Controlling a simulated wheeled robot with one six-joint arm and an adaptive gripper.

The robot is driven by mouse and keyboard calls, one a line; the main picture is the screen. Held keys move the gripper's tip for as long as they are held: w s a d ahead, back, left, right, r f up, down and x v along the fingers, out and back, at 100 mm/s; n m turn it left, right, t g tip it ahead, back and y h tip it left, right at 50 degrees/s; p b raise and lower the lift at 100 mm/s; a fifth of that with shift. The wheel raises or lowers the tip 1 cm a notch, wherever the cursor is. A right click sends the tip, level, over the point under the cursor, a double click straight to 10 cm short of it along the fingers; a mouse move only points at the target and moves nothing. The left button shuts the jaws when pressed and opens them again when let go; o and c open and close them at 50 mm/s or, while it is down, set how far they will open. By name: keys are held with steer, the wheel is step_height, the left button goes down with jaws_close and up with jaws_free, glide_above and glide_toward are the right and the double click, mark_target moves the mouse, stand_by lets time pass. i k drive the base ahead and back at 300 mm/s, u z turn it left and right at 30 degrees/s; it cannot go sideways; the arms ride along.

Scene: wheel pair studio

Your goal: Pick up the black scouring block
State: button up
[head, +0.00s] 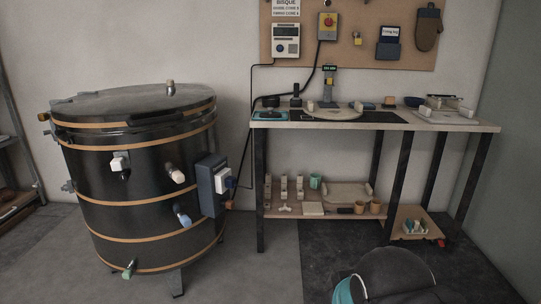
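I cannot single out the black scouring block with certainty at this size. On the left end of the workbench (466,124), a small dark item (270,101) sits at a teal tray or mat (268,116). Just right of it stands a small dark block-like item (296,101). Either may be the block. A dark bowl-like item (414,101) is farther right on the bench. My gripper is not in view. A dark rounded shape with a teal edge at the bottom right of the head view appears to be part of my arm.
A large black kiln (135,180) stands at left, with a control box (212,186) on its side. The bench's lower shelf (284,214) holds cups and several small parts. A pegboard (350,50) hangs above. The floor before the bench is largely clear.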

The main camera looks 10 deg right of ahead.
mark_target(390, 100)
steer(key=z, duration=0.4)
steer(key=i, duration=1.8)
steer(key=z, duration=0.55)
